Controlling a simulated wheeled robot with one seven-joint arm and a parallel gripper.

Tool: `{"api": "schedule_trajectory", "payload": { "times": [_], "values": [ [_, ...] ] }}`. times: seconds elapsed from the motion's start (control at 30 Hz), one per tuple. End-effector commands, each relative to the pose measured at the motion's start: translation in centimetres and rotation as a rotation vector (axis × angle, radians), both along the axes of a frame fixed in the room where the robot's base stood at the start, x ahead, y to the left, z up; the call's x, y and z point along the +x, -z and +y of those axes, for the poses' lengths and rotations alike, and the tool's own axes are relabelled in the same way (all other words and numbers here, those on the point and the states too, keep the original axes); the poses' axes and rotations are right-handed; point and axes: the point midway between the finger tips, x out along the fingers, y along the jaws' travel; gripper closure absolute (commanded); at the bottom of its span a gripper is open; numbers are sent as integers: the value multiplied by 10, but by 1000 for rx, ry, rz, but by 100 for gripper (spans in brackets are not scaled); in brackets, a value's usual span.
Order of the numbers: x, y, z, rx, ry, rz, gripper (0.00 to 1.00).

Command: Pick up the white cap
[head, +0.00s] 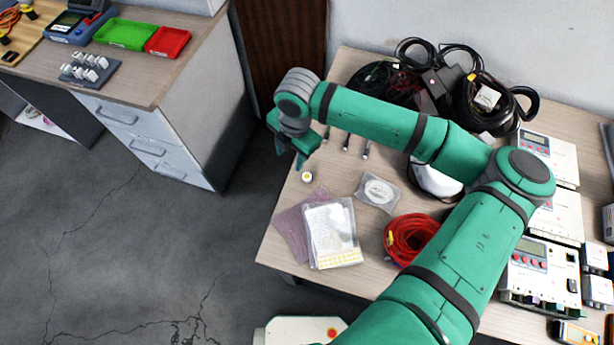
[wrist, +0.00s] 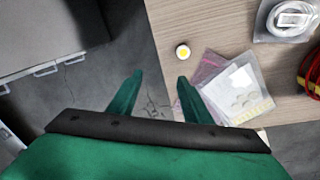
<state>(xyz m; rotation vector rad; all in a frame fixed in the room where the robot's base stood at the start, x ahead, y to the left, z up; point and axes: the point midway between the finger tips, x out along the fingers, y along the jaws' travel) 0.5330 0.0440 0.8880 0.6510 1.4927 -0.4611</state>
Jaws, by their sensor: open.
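The white cap (head: 307,177), small and round with a yellow centre, lies on the right-hand table near its left edge. It also shows in the wrist view (wrist: 183,51), beyond the right fingertip and apart from it. My gripper (head: 289,154) is open and empty, above the left edge of that table, up and to the left of the cap in the head view. In the wrist view both fingers of my gripper (wrist: 160,77) are spread, with floor and the table edge between and beyond them. Nothing hides the cap.
Plastic bags with papers (head: 332,233), a bagged white coil (head: 377,192) and a red cable coil (head: 408,238) lie near the cap. Several metal probes (head: 346,143) lie behind it. Black cables (head: 440,85) fill the back. A drawer cabinet (head: 150,130) stands left across a floor gap.

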Motion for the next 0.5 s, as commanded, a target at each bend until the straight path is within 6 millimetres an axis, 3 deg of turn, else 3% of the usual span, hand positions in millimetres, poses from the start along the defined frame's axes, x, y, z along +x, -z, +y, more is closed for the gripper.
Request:
{"api": "schedule_trajectory", "payload": {
  "times": [0.03,0.1,0.2,0.5],
  "values": [
    [-2,1,-18,-42,-1,14,55],
    [-4,1,-33,-79,-2,29,55],
    [-6,4,-45,-108,-4,43,55],
    [-7,45,-46,-112,-4,48,55]
  ]
}}
